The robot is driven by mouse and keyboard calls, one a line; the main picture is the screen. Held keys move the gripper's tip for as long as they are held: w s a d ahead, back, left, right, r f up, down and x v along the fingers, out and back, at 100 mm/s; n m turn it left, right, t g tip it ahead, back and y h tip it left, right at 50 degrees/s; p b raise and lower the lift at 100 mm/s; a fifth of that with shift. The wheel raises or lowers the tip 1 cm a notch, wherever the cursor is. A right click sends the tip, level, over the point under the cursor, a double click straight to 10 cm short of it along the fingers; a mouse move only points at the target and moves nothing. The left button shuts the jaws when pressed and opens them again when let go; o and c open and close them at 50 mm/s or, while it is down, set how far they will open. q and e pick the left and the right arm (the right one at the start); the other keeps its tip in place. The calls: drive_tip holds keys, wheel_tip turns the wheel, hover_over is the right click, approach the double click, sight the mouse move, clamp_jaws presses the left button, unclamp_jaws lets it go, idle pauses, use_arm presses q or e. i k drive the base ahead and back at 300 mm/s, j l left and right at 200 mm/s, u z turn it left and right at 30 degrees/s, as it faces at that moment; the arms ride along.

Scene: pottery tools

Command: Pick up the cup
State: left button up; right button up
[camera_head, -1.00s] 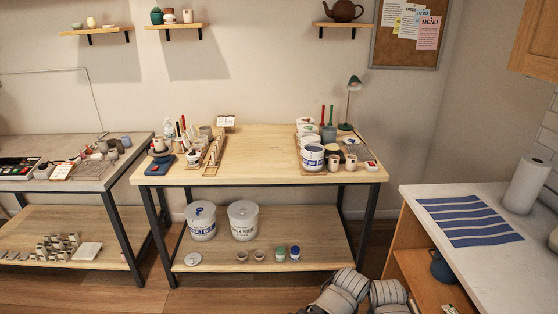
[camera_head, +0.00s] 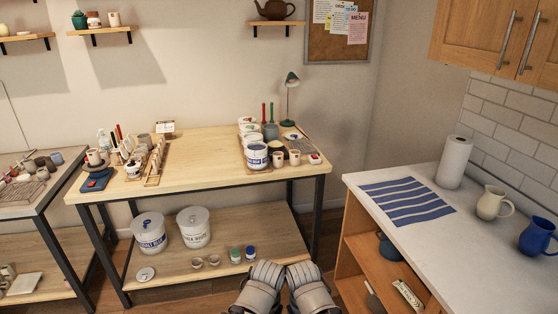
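Several pieces could be the cup, and I cannot tell which is meant. Two grey parts of my arms show at the bottom middle, well short of all of these. No gripper fingers are visible.
The white counter (camera_head: 400,240) holds a striped blue cloth (camera_head: 405,203) and a paper towel roll (camera_head: 454,162). Two white buckets, a left one (camera_head: 150,233) and a right one (camera_head: 194,228), stand on the table's lower shelf. The table's middle is clear.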

sight(295, 155)
drive_tip(key=i+j, duration=0.1)
drive_tip(key=j, duration=0.2)
drive_tip(key=i+j, duration=0.1)
drive_tip(key=j, duration=0.2)
drive_tip(key=i+j, duration=0.1)
drive_tip(key=j, duration=0.2)
drive_tip(key=i+l+u, duration=0.15)
drive_tip(key=i+l, duration=0.25)
drive_tip(key=i, duration=0.25)
drive_tip(key=i+l+u, duration=0.15)
drive_tip(key=i+l, duration=0.3)
drive_tip(key=i, duration=0.2)
drive_tip(key=i+l+u, duration=0.15)
drive_tip(key=i+l, duration=0.4)
drive_tip(key=i, duration=0.1)
